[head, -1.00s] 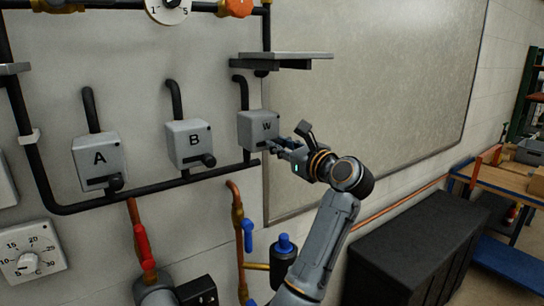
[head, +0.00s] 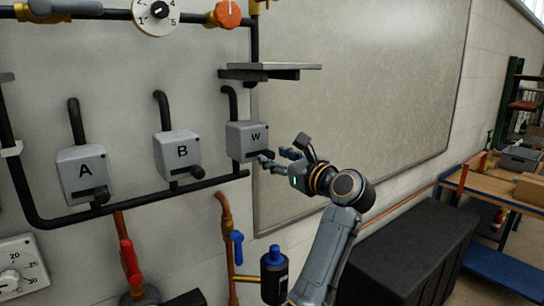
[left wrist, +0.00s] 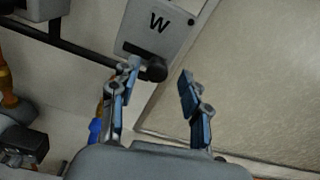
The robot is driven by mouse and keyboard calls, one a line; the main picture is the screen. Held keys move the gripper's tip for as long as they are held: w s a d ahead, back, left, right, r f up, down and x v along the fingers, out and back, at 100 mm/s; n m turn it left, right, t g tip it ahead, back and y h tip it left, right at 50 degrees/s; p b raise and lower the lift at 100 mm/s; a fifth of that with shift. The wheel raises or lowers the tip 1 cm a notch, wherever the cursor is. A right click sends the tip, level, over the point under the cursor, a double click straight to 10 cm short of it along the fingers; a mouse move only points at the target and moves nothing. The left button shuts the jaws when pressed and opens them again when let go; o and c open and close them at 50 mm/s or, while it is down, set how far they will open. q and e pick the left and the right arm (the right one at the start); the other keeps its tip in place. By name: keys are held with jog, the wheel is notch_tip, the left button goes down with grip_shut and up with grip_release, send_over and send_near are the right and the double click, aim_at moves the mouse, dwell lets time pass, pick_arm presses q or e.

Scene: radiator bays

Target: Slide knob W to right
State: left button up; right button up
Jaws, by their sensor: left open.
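The grey box marked W (head: 245,139) is on the wall, at the right of the row of boxes. It also shows at the top of the left wrist view (left wrist: 158,24). Its black knob W (left wrist: 156,69) sticks out at the box's lower edge, towards the right end. My left gripper (head: 275,158) is open at the lower right of the box. In the left wrist view, the knob's end shows between and just beyond the open fingertips (left wrist: 160,82), nearer the left finger. I cannot tell whether that finger touches it. In the head view the fingers partly hide the knob. My right gripper is out of view.
Boxes A (head: 84,172) and B (head: 177,152) with similar knobs are to the left. A black pipe (head: 140,200) runs below the boxes. A grey shelf (head: 270,70) juts out above W. A blue-handled valve (head: 237,248) is below. A flat panel (head: 360,90) covers the wall to the right.

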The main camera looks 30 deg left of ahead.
pick_arm(q)
jog(key=v, duration=0.5)
jog(key=shift+d, duration=0.15)
